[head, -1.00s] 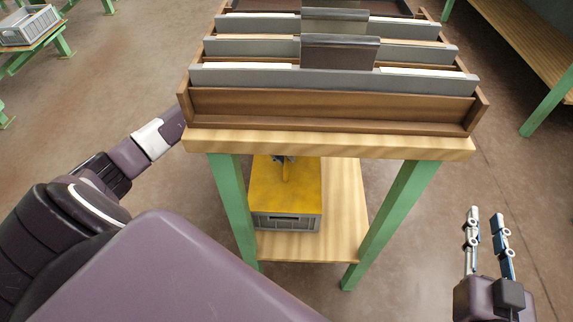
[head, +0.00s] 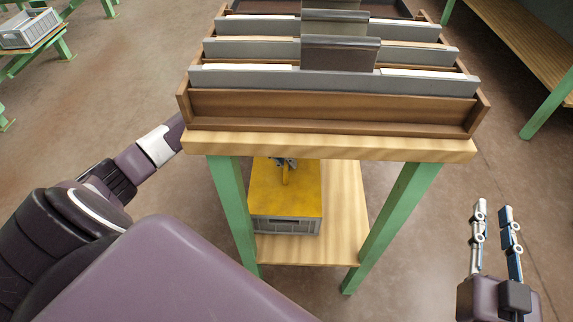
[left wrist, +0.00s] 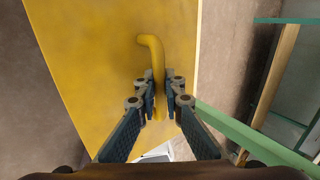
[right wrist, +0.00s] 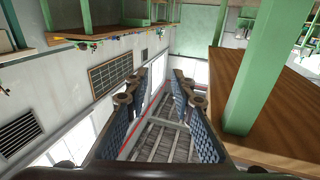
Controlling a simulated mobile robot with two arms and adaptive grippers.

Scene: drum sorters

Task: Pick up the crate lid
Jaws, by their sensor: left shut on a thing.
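The crate lid (head: 290,198) is a flat yellow panel with a yellow handle (left wrist: 156,60) standing up from it. It lies on a grey crate (head: 286,225) on the lower shelf of the table. In the left wrist view the lid (left wrist: 100,60) fills much of the picture. My left gripper (left wrist: 165,92) is shut on the lid's handle; only its tips show in the head view, under the tabletop. My right gripper (head: 494,207) is open and empty, out to the right of the table, with its fingers apart in the right wrist view (right wrist: 167,90).
The tabletop (head: 330,146) above the crate carries a brown wooden rack (head: 330,108) with grey dividers. Green table legs (head: 232,205) stand on both sides of the shelf (head: 343,215). Another grey crate (head: 30,28) sits on a far table at left.

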